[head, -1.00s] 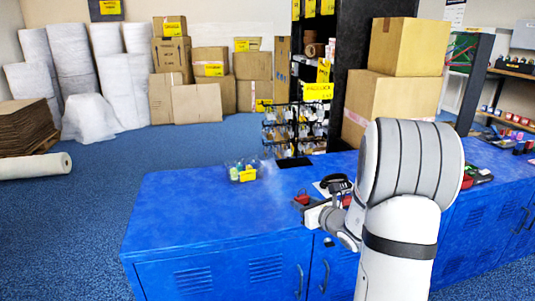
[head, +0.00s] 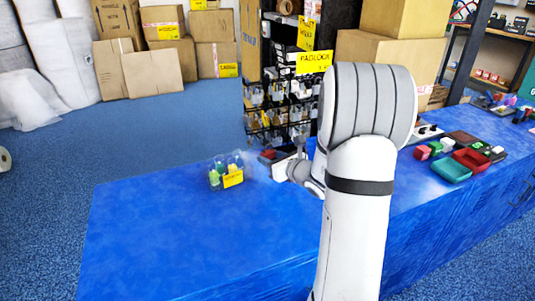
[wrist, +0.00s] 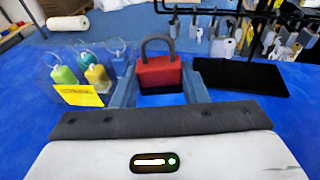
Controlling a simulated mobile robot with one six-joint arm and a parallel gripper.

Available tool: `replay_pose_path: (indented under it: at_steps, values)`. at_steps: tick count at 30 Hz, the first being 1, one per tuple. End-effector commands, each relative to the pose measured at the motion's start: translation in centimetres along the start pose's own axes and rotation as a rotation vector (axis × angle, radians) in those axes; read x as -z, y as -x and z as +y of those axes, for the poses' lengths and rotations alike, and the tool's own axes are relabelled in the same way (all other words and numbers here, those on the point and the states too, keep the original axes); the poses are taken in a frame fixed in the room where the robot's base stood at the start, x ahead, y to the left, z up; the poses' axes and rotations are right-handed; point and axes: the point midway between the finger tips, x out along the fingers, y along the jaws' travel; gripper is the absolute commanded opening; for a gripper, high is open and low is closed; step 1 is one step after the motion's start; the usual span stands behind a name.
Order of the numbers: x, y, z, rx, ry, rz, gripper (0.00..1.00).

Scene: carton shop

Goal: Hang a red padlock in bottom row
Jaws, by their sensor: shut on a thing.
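A red padlock (wrist: 160,73) with a dark grey shackle is held upright between the two fingers of my gripper (wrist: 158,88) in the wrist view. In the head view my gripper (head: 278,161) is over the blue counter, in front of the rack, with a small bit of red at its tip. The black wire rack (head: 281,112) carries several rows of hooks with hanging locks and tags. In the wrist view its lower hooks (wrist: 238,27) are beyond and to the right of the padlock, which is apart from them.
A clear bin (head: 226,173) with green and yellow tagged items stands on the blue counter (head: 190,235), left of my gripper. A black base plate (wrist: 240,79) lies under the rack. Teal and red trays (head: 450,169) sit at the right. The counter's left front is clear.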

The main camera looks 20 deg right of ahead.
Motion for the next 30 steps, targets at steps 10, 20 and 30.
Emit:
replay_pose_path:
  at_steps: [10, 20, 30]
  values:
    - [-0.3, -1.8, -0.3, -0.003, 0.000, -0.001, 0.22]
    - [-0.5, -3.7, -0.9, -0.002, 0.000, 0.000, 0.22]
    - [-0.7, -5.6, -1.6, 0.000, 0.000, -0.002, 0.22]
